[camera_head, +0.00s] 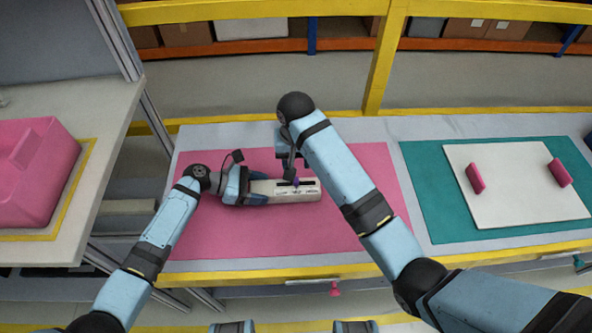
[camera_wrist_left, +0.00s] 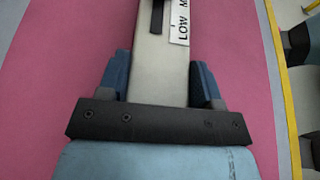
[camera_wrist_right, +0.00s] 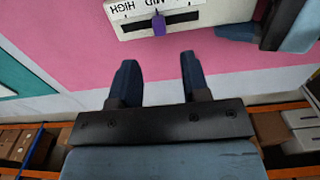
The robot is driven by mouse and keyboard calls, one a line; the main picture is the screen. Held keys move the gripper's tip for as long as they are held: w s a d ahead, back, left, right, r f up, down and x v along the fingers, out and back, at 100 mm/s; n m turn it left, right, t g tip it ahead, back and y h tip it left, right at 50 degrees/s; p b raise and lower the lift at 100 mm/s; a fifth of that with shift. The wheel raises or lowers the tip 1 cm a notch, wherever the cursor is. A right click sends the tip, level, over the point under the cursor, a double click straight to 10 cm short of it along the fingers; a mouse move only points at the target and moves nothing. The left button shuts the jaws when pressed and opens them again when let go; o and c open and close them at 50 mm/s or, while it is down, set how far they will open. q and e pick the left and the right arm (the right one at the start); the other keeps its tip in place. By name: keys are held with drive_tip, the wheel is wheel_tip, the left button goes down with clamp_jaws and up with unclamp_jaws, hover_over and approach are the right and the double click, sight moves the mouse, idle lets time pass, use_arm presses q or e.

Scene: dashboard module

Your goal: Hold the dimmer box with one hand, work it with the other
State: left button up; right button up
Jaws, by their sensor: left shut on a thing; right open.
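The dimmer box (camera_head: 309,194) is a long off-white box lying on the pink mat (camera_head: 350,230). Its top has a dark slot and a label strip reading LOW, MID and HIGH. A purple slider knob (camera_head: 296,182) stands around the middle of the slot, by MID; it also shows in the right wrist view (camera_wrist_right: 158,25). My left gripper (camera_head: 252,190) is shut across the left end of the box, one finger on each side (camera_wrist_left: 162,82). My right gripper (camera_head: 288,168) is open and empty, its fingers (camera_wrist_right: 156,65) near the knob but apart from it.
A teal mat (camera_head: 430,200) with a white board (camera_head: 515,205) carrying two pink handles lies on the right. A pink bin (camera_head: 35,165) stands on a side table at left. A yellow rail (camera_head: 380,60) runs behind the bench. The pink mat's front is clear.

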wheel_tip(320, 180, up, 5)
drive_tip(key=shift+r, duration=0.1)
idle(0.4)
use_arm(q)
drive_tip(key=o, duration=1.3)
